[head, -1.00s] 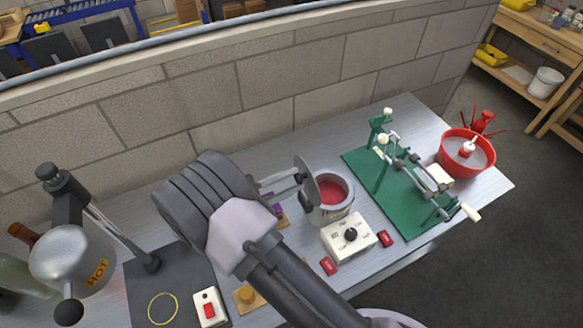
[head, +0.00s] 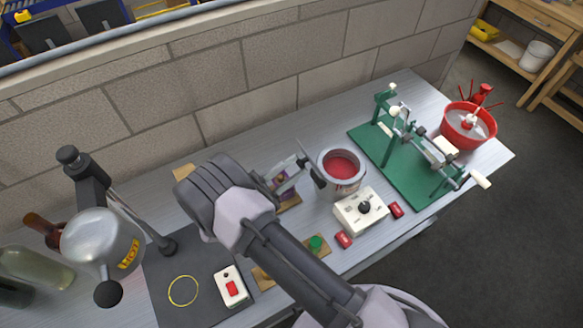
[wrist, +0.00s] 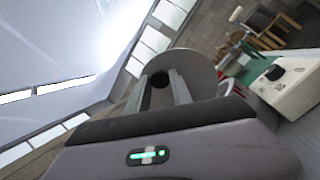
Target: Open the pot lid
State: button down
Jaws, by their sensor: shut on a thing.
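The pot (head: 343,188) is a grey metal vessel with red contents, right of my gripper in the head view. Its mouth is uncovered. The lid (head: 306,152) is swung up at the pot's left side and shows nearly edge-on. In the wrist view the lid is a grey disc (wrist: 190,72) ahead of my fingers. My gripper (head: 296,167) reaches it from the left. In the wrist view my gripper (wrist: 161,82) is shut on the lid's dark knob. The pot's mouth is hidden in the wrist view.
A white dial box (head: 361,210) stands in front of the pot, with red blocks beside it. A green board with a metal rig (head: 405,165) is to the right, then a red bowl (head: 468,130). A lever corker with a HOT-marked silver head (head: 100,240) stands left.

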jog(key=c, duration=1.1)
grip_release()
jog(key=shift+f, duration=0.1)
jog(key=s+d+r, duration=0.1)
jog(key=s+d, duration=0.1)
jog(key=s, duration=0.3)
jog(key=s+d+r+p, duration=0.1)
jog(key=s+d+r, duration=0.1)
jog(key=s, duration=0.3)
jog(key=s+d+r, duration=0.2)
jog(key=s, duration=0.3)
